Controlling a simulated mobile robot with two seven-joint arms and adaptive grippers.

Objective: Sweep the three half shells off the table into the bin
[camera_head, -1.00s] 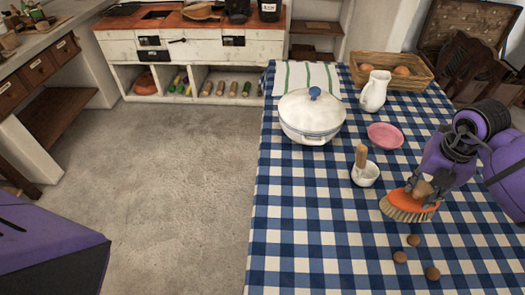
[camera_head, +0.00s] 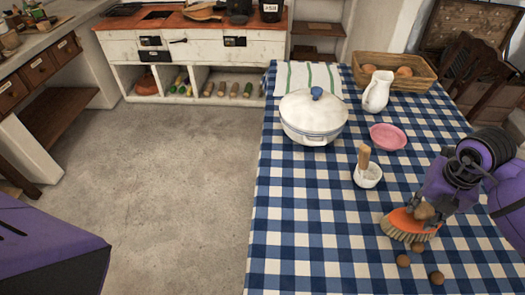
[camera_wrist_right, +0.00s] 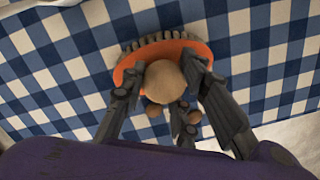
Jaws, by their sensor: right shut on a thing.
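My right gripper (camera_head: 424,207) is shut on the round wooden knob (camera_wrist_right: 165,82) of a brush with an orange body (camera_head: 401,219) and pale bristles. The brush is low over the checked table (camera_head: 300,240), its bristles facing the front. Three small brown half shells lie just in front of it: one (camera_head: 417,247) almost at the bristles, one (camera_head: 403,260) to its left, one (camera_head: 437,278) nearer the front. Two of them show partly in the wrist view, one (camera_wrist_right: 153,109) between the fingers. My left gripper and the bin are not in view.
Behind the brush stand a white mortar with a pestle (camera_head: 368,177), a pink plate (camera_head: 388,137), a lidded white pot (camera_head: 313,118), a white jug (camera_head: 377,92) and a basket (camera_head: 415,75). The table's left edge borders open floor (camera_head: 180,190). The front left tabletop is clear.

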